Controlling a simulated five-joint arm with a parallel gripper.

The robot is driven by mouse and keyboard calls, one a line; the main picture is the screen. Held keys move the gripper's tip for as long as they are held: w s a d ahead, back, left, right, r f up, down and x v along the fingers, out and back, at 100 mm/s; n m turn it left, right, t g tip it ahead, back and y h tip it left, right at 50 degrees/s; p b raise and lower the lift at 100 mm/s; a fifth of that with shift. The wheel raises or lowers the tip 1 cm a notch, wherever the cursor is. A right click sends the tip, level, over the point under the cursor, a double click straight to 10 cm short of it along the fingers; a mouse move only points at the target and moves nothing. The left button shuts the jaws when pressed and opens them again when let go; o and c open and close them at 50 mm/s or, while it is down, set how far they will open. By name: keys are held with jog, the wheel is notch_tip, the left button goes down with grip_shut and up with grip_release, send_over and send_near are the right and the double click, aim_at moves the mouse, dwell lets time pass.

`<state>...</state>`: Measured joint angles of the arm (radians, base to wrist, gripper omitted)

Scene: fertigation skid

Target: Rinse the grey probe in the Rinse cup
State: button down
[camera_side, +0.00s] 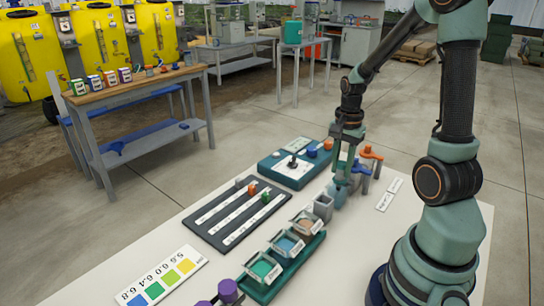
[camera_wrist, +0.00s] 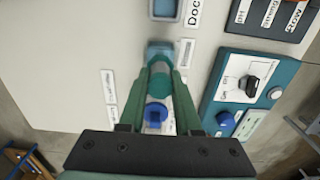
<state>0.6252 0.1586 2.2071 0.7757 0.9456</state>
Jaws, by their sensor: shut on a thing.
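My gripper (camera_side: 344,178) points down over the right side of the white table, its jaws shut on what appears to be the grey probe. The wrist view shows a dull, greenish round top (camera_wrist: 160,84) between the fingers; the rest of the probe is mostly hidden. A bluish, see-through cup (camera_side: 337,194), apparently the Rinse cup, stands right under the fingertips. It also shows beyond the fingertips in the wrist view (camera_wrist: 158,50). I cannot tell how deep the probe tip sits in it.
A blue probe (camera_side: 361,168) and an orange probe (camera_side: 371,153) stand close behind my gripper. A grey cup (camera_side: 322,207) stands in front. A teal control box (camera_side: 292,169), a dark slider board (camera_side: 233,214) and a tray of square cups (camera_side: 287,247) lie to the left.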

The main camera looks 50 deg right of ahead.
dwell(0.3)
jog(key=shift+r, duration=4.2)
